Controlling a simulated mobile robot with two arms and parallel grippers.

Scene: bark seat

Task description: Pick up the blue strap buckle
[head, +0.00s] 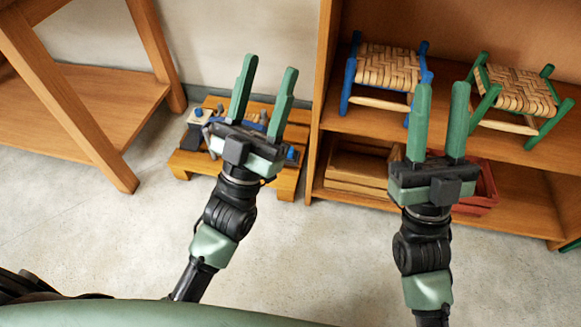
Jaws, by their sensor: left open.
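My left gripper (270,66) is open, its two green fingers pointing up and away in front of a low wooden stand (286,182). Small blue parts lie on this stand: one on a pale block (198,112) at its left, one at its right (291,154). More blue shows behind the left gripper, partly hidden by it. I cannot tell which of these is the blue strap buckle. My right gripper (440,87) is open and empty, in front of the shelf unit on the right.
The shelf unit (325,80) holds a blue-framed woven stool (388,68) and a green-framed one (520,90). A wooden crate (355,170) and a red crate (484,190) sit below. A wooden table (90,110) stands at left. The floor in front is clear.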

